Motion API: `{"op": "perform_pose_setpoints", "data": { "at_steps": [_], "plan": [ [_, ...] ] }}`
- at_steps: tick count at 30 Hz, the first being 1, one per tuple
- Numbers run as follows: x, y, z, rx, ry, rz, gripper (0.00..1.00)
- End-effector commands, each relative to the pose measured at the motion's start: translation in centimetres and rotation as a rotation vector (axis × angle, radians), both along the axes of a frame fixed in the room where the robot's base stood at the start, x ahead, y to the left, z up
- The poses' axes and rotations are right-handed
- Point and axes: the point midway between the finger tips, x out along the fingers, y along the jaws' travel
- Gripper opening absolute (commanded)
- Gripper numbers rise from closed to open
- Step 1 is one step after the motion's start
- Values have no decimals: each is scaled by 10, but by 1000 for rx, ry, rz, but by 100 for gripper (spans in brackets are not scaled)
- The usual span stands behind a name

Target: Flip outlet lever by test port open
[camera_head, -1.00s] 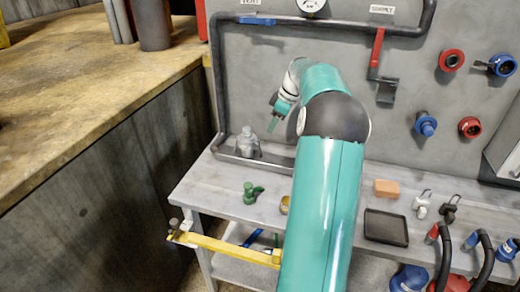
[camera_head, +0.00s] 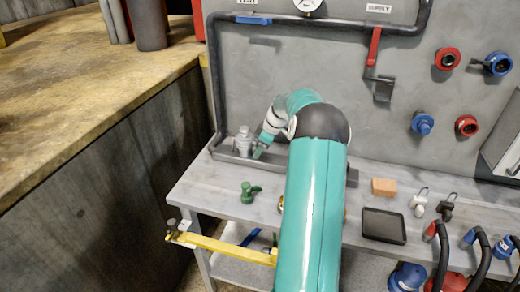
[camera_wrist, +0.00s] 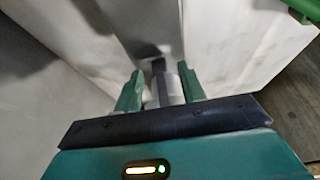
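My gripper (camera_head: 262,152) is low at the back left of the bench, just right of a silvery fitting (camera_head: 243,142) standing in a grey trough. In the wrist view its two green fingers (camera_wrist: 161,90) stand apart. A pale cylinder with a dark stem (camera_wrist: 159,68) shows between or just beyond them; contact cannot be told. On the wall panel are a blue lever (camera_head: 253,20) lying level under a vent label and a red lever (camera_head: 375,47) hanging upright under the supply label. No outlet or test port label is readable.
A green valve-like piece (camera_head: 250,192) lies on the bench (camera_head: 208,187) in front of the trough. An orange block (camera_head: 384,187) and a black tray (camera_head: 384,226) are to the right. A yellow bar (camera_head: 220,247) juts out at the front left. A stained counter (camera_head: 90,90) is at left.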

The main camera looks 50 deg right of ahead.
Motion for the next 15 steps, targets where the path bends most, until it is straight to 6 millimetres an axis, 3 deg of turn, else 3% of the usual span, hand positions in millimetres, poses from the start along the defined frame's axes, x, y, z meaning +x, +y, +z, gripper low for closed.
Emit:
{"op": "perform_pose_setpoints", "data": {
  "at_steps": [8,15],
  "plan": [
    [1,1,-2,-1,0,0,40],
    [1,1,-2,0,0,0,0]
  ]
}}
